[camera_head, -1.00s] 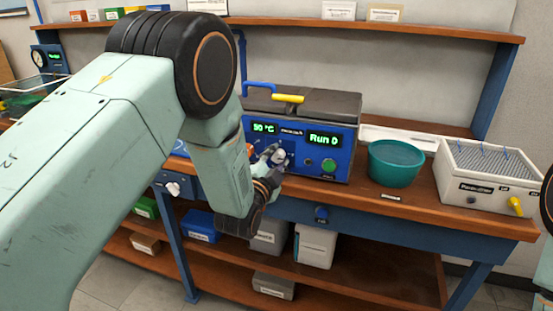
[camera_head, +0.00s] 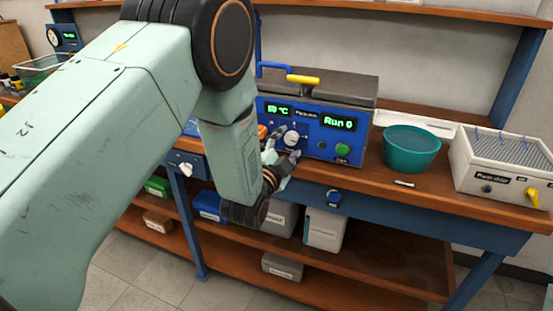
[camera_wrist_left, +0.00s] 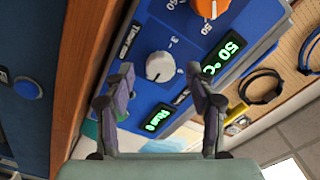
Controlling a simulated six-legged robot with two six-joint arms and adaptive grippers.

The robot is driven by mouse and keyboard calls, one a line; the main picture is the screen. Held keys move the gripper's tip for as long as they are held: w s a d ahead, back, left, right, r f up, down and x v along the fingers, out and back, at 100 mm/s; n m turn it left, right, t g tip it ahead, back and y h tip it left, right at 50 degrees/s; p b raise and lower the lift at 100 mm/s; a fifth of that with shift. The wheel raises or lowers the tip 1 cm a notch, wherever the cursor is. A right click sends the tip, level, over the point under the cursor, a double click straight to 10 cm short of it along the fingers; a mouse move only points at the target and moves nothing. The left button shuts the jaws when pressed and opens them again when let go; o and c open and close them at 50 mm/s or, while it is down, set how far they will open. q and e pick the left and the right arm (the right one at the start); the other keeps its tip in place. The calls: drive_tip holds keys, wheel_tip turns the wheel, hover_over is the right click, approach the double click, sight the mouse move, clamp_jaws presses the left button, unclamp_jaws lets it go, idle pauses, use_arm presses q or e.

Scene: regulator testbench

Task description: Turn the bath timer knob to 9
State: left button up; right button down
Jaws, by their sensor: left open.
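The blue bath unit (camera_head: 318,120) stands on the bench, with green displays reading "Run 0" and about 50 °C. Its pale grey timer knob (camera_head: 291,139) is on the front panel, partly crowded by my left gripper (camera_head: 277,157). In the left wrist view the timer knob (camera_wrist_left: 160,66) shows a pointer line and lies ahead between the two fingers of the open left gripper (camera_wrist_left: 161,80). The fingers appear apart from the knob, but the exact gap in depth is unclear. An orange knob (camera_wrist_left: 210,7) sits beside it. My right gripper is not in view.
A green button (camera_head: 342,149) is right of the timer knob. A teal bowl (camera_head: 411,150) and a white box with a yellow tap (camera_head: 500,165) stand to the right. A blue knob (camera_head: 333,197) is on the bench front below. Bins fill the lower shelf.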

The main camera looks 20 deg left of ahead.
use_arm(q)
drive_tip(key=s, duration=0.9)
drive_tip(key=shift+s+a, duration=0.15)
drive_tip(key=shift+s, duration=0.25)
drive_tip(key=shift+r, duration=0.1)
